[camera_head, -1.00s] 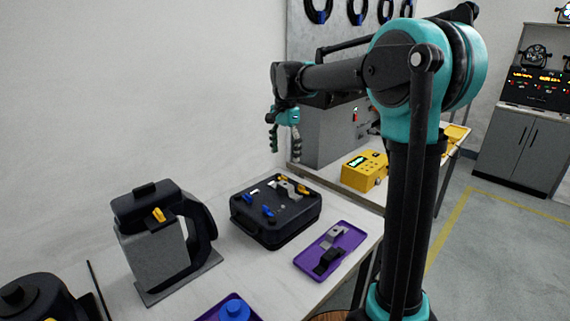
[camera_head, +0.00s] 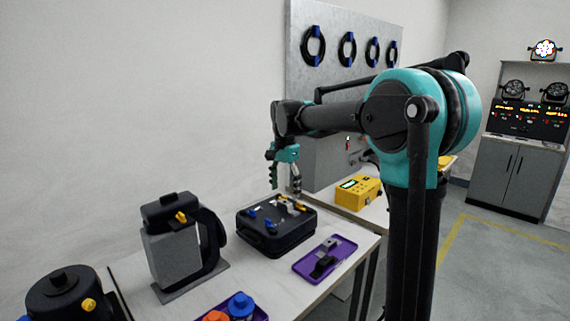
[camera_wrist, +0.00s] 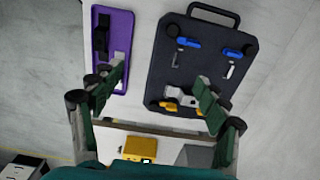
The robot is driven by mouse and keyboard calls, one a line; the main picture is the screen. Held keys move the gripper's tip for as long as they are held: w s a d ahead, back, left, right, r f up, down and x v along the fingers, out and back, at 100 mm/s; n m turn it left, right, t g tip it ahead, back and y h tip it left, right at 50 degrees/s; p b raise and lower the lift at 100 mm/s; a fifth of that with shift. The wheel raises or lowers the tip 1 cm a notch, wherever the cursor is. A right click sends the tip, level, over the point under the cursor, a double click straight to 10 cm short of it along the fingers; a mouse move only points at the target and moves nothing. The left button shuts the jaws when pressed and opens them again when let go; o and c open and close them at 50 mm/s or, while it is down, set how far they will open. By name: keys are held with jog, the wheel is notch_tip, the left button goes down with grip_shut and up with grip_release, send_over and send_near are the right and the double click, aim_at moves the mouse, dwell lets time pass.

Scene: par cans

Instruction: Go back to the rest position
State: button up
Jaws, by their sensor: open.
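My gripper (camera_head: 285,178) hangs from my arm above the back of the black case in the head view, fingers pointing down. In the wrist view my gripper (camera_wrist: 160,98) has its two green fingers wide apart with nothing between them. The black case (camera_head: 262,238) lies on the white table below and carries blue and yellow latch-like parts and a grey piece. The case also shows in the wrist view (camera_wrist: 205,78), under and beyond the right finger. The contact of finger and case cannot be judged there, but the head view shows a gap.
A purple tray (camera_head: 343,262) with grey and black parts lies right of the case. A grey-and-black device (camera_head: 175,250) stands at the left. A yellow box (camera_head: 357,192) sits on a farther table. Cable coils (camera_head: 314,45) hang on a grey panel. Open floor lies at right.

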jog(key=s+d+f+n+t, duration=0.2)
jog(key=s+d+f+n, duration=0.2)
jog(key=s+d+f, duration=0.5)
jog(key=s+d+f+n+t, duration=0.2)
jog(key=s+d+f+n, duration=0.3)
jog(key=s+d+f, duration=0.5)
jog(key=s+f, duration=0.3)
jog(key=s, duration=0.3)
jog(key=shift+s+f, duration=0.2)
jog(key=shift+f, duration=0.2)
jog(key=shift+c, duration=0.5)
